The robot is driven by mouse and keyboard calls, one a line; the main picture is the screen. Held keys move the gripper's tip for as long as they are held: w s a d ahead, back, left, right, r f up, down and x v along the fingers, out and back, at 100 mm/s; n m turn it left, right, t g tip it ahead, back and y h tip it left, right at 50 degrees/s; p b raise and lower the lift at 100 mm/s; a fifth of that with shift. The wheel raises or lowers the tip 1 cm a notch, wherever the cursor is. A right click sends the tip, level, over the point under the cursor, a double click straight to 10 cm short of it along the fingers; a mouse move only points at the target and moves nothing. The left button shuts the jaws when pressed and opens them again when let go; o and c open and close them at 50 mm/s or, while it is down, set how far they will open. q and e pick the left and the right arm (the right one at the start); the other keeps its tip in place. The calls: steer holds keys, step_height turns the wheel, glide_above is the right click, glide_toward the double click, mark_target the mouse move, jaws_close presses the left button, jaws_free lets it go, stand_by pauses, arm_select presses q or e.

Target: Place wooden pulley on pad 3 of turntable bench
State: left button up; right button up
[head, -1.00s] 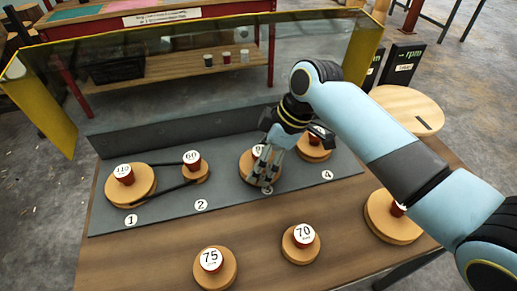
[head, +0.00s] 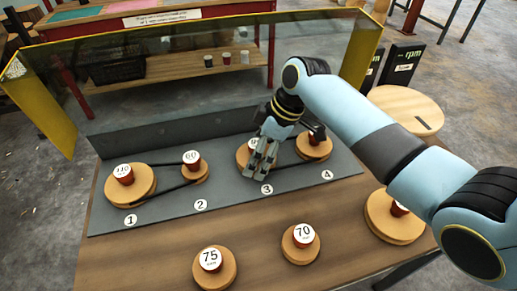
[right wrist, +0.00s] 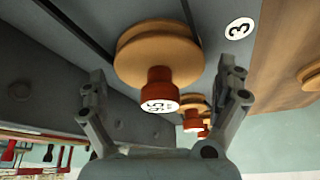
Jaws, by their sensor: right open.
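A wooden pulley (head: 242,154) with a red knob stands at pad 3 of the grey turntable bench (head: 230,195), just behind the printed 3 (head: 267,189). My right gripper (head: 258,170) is in front of it and hides much of it. In the right wrist view the pulley (right wrist: 150,52) and its red knob (right wrist: 160,90) are between the spread fingers of the gripper (right wrist: 165,85), with a gap on both sides. The gripper is open and empty. My left gripper is out of view.
Pulleys stand at pad 1 (head: 142,191), pad 2 (head: 203,177) and pad 4 (head: 325,152). A dark belt joins 1 and 2; another runs toward 4. Pulleys marked 75 (head: 226,277) and 70 (head: 312,251) and a larger one (head: 385,225) are on the wooden tabletop. A clear guard (head: 300,60) stands behind.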

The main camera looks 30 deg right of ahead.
steer(key=p+v, duration=0.1)
steer(key=v, duration=1.1)
